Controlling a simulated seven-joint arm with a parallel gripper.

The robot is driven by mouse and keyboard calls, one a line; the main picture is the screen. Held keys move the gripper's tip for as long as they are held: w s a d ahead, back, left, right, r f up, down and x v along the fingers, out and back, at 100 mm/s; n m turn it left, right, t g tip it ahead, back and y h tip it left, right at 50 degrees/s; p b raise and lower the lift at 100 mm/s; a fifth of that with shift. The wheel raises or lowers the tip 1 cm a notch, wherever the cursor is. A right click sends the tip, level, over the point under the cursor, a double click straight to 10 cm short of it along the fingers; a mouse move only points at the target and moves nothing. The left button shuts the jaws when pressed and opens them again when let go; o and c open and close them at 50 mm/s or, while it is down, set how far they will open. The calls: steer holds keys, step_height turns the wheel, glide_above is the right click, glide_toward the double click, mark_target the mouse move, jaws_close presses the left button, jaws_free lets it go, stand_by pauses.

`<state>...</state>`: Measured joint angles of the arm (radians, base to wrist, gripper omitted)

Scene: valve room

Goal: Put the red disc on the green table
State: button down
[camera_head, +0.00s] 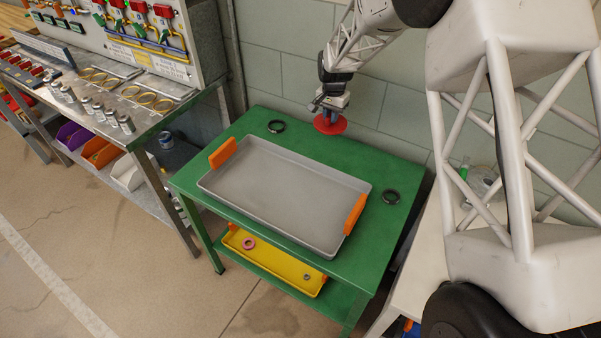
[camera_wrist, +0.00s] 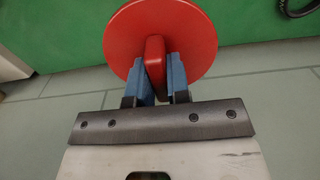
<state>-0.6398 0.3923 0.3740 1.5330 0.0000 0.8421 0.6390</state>
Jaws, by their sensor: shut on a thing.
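The red disc (camera_head: 330,124) is round, with a raised grip bar that shows in the wrist view (camera_wrist: 155,62). My gripper (camera_head: 326,113) is shut on this bar, one blue finger on each side (camera_wrist: 160,80). In the head view the disc appears over the back edge of the green table (camera_head: 205,185), near its back right part. The disc's height above the table is hard to tell. The table has a green top and a lower shelf.
A grey tray (camera_head: 285,198) with orange handles covers most of the tabletop. Dark rings lie at the back left (camera_head: 276,126) and right (camera_head: 391,197). A yellow tray (camera_head: 290,276) sits on the lower shelf. A metal workbench (camera_head: 150,115) stands left; a wall (camera_head: 285,60) is behind.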

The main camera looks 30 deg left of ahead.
steer(key=shift+f, duration=3.05)
steer(key=shift+f, duration=1.9)
steer(key=shift+f, duration=0.1)
steer(key=c, duration=1.1)
jaws_free()
step_height(320, 180, up, 12)
steer(key=shift+r, duration=0.1)
